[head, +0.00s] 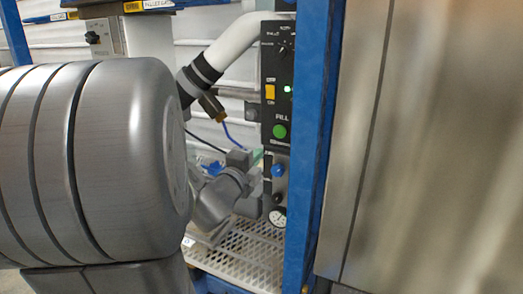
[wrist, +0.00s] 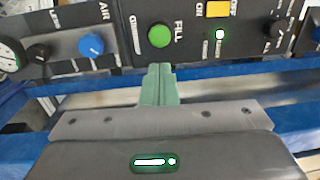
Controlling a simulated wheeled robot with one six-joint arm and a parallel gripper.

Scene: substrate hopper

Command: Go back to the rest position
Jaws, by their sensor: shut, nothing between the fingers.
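My gripper (wrist: 159,70) shows in the wrist view as two green fingers pressed together, with nothing between them. Its tips are just below the round green FILL button (wrist: 159,36) in the picture, with a small gap between them. In the head view, my gripper (head: 258,157) is partly hidden at the left edge of the control panel (head: 270,100). The FILL button (head: 280,131) is a little above and to the right of it there. My own large grey arm link covers the left of the head view.
The panel carries a yellow switch (head: 270,92), a lit green lamp (head: 288,88), a blue AIR knob (head: 278,170) and a gauge (head: 278,217). A blue frame post (head: 318,120) stands right of it. A perforated shelf (head: 240,250) lies below. A white hose (head: 235,45) runs above.

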